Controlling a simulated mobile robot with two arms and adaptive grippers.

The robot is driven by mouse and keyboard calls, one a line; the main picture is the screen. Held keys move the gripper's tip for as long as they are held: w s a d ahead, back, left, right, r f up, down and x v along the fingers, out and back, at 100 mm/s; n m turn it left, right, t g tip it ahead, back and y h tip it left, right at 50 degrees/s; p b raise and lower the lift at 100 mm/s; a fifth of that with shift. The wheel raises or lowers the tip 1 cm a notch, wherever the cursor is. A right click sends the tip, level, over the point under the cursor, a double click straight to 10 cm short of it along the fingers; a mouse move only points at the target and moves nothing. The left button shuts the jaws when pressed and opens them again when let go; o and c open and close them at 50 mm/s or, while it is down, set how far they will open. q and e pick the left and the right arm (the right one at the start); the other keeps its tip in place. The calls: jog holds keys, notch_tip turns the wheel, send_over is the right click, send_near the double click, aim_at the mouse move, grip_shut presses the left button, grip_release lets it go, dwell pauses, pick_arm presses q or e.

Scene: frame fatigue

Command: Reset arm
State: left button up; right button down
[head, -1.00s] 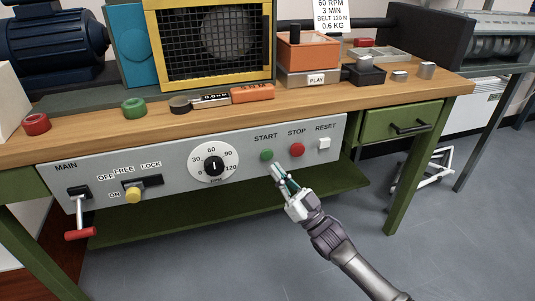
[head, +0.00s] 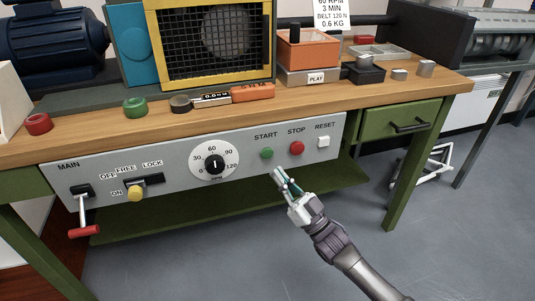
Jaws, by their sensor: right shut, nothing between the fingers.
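My right gripper (head: 278,176) is shut and empty. It is in front of the grey control panel (head: 120,208), a little below and to the right of the green START button (head: 267,153), and appears apart from it. The red STOP button (head: 297,148) and the white RESET button (head: 323,141) are to the right on the same panel. The round dial (head: 214,161) is left of them, its pointer upright. The MAIN lever with a red handle (head: 83,231) hangs down at the far left. A yellow-knobbed FREE/LOCK slider (head: 136,193) is beside it. My left gripper is not in view.
A green drawer (head: 400,124) is at the right. The grey floor (head: 450,250) at lower right is clear.

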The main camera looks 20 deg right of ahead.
dwell(0.5)
